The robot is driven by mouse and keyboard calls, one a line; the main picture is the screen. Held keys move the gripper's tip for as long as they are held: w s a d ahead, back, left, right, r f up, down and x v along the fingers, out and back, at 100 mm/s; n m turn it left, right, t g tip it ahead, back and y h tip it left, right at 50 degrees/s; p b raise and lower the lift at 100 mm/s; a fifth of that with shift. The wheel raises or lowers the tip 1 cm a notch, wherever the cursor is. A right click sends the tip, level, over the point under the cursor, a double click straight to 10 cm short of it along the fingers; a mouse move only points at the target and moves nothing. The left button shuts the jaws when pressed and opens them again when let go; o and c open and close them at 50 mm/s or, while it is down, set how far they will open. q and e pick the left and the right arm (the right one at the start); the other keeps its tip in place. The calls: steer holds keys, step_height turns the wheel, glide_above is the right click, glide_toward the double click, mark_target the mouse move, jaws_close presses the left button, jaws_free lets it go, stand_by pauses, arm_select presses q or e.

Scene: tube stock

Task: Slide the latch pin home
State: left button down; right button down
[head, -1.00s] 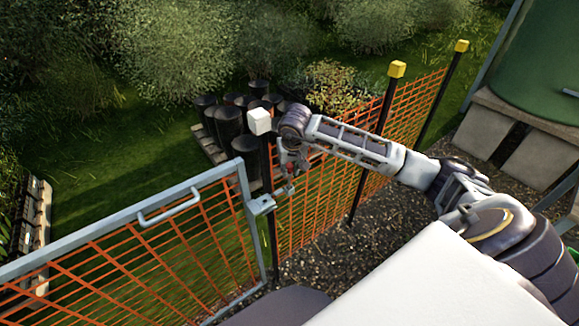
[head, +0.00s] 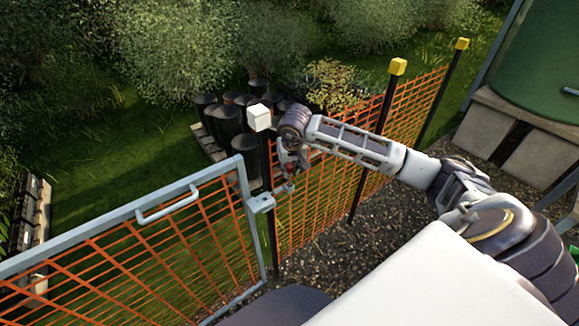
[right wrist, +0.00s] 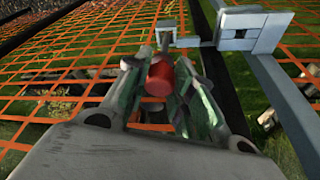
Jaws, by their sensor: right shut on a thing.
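The latch pin shows by its red knob (right wrist: 160,76), which sits between the fingers of my right gripper (right wrist: 160,88) in the right wrist view. The gripper is shut on it. In the head view the gripper (head: 288,172) is beside the post, just right of the gate latch block (head: 262,204), with a little red at its fingertips. In the wrist view a grey latch block (right wrist: 242,32) is on the gate frame, with a small bracket (right wrist: 186,42) to its left. The pin's shaft is mostly hidden, and I cannot tell how far it reaches. My left gripper is out of view.
The gate (head: 120,218) has a grey frame, a handle (head: 167,206) and orange mesh. A white-capped post (head: 259,118) stands by the latch. Orange mesh fence (head: 325,190) runs back right past yellow-capped posts. Black tubes (head: 228,125) stand behind; gravel lies below.

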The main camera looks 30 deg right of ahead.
mark_target(290, 174)
steer(key=shift+f+b, duration=2.45)
steer(key=shift+f, duration=0.3)
stand_by(0.3)
steer(key=c, duration=1.1)
jaws_free()
steer(key=v, duration=1.2)
steer(key=shift+s, duration=0.1)
